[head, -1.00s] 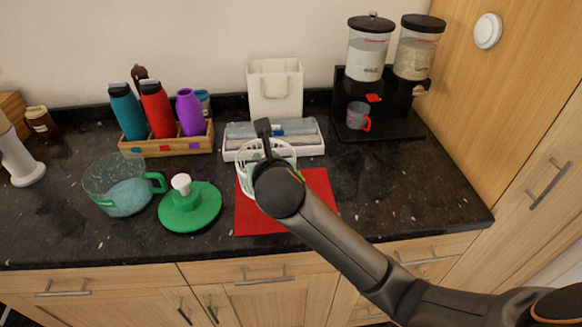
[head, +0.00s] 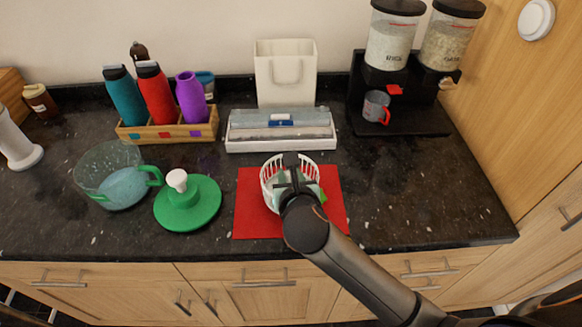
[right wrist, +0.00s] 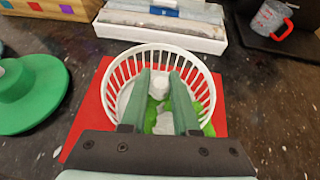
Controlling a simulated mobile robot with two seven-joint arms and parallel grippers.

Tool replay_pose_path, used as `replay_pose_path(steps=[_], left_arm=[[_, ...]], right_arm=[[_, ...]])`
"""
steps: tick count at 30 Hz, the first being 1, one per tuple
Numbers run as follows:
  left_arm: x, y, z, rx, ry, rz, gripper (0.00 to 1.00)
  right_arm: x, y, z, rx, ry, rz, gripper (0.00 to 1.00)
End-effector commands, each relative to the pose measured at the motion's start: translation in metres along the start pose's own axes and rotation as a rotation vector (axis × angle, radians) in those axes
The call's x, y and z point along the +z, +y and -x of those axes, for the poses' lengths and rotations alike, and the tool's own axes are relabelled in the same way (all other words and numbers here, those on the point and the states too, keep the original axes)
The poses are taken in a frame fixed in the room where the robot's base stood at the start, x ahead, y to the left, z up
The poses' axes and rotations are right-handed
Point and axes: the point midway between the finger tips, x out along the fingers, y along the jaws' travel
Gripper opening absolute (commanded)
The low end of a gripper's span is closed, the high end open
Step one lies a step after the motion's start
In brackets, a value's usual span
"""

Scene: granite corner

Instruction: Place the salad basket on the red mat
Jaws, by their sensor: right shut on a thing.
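The white slotted salad basket (head: 266,179) is over the red mat (head: 252,222), with green and pale contents inside. In the right wrist view the basket (right wrist: 118,88) appears upright, with the red mat (right wrist: 84,134) showing around it. I cannot tell whether its base touches the mat. My right gripper (head: 291,166) reaches in from above; in the right wrist view its fingers (right wrist: 160,80) point down inside the basket, either side of a white knob, and are shut on the basket. My arm hides part of the basket and mat. My left gripper is not in view.
A green lid (head: 190,208) and a clear bowl with green handle (head: 112,182) stand left of the mat. Behind are a white tray of boxes (head: 280,145), a bottle crate (head: 168,133) and dispensers (head: 400,125). The counter right of the mat is clear.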

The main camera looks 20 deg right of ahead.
Motion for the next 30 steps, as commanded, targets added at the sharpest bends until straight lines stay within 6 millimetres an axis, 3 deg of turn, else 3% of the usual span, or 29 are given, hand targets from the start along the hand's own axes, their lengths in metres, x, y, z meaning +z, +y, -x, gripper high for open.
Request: replay_pose_path(steps=[14, 15, 21, 23, 30], left_arm=[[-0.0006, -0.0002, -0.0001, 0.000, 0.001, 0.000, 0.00], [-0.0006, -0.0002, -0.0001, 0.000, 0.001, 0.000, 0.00], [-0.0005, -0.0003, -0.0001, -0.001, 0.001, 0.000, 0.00], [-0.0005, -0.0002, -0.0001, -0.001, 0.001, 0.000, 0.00], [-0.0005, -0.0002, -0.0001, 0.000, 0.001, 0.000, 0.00]], right_arm=[[-0.0102, 0.0006, 0.0002, 0.002, -0.003, 0.002, 0.00], [-0.0104, 0.0006, 0.0002, 0.002, -0.002, 0.001, 0.32], [-0.0104, 0.0006, 0.0002, 0.001, -0.001, 0.001, 0.55], [-0.0104, 0.0006, 0.0002, 0.001, -0.001, 0.001, 0.59], [-0.0094, 0.0007, 0.0007, 0.002, -0.002, 0.000, 0.59]])
